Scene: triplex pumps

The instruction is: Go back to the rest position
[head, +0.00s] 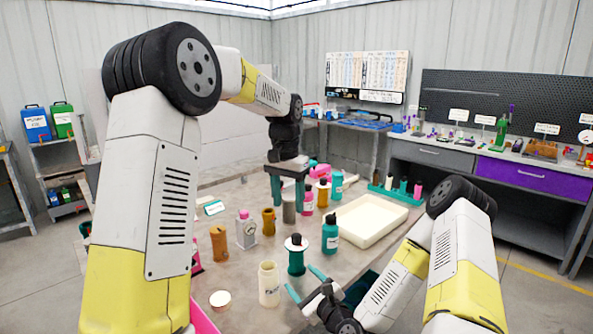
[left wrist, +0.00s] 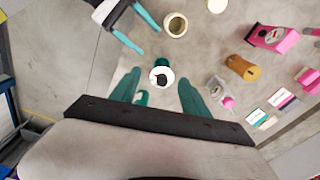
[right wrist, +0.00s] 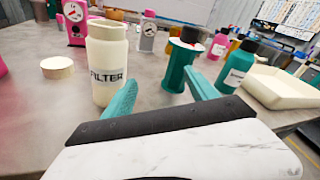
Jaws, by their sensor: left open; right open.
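My left gripper (head: 288,198) is open and empty, fingers pointing down, above the far middle of the table in the head view. In the left wrist view its fingers (left wrist: 160,80) frame a teal spool-shaped part with a white flange (left wrist: 161,77) below. My right gripper (head: 305,281) is open and empty, low near the table's front edge. In the right wrist view its fingers (right wrist: 162,92) point toward the gap between a cream FILTER bottle (right wrist: 107,65) and the teal spool (right wrist: 178,66). It also shows at the top of the left wrist view (left wrist: 128,28).
A cream tray (head: 345,243) lies right of a teal bottle (head: 330,232). A pink-topped gauge block (head: 246,230), brown cylinders (head: 219,243) and a cream lid (head: 220,299) stand left of the spool. A workbench (head: 430,157) lines the back right. The floor at far right is clear.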

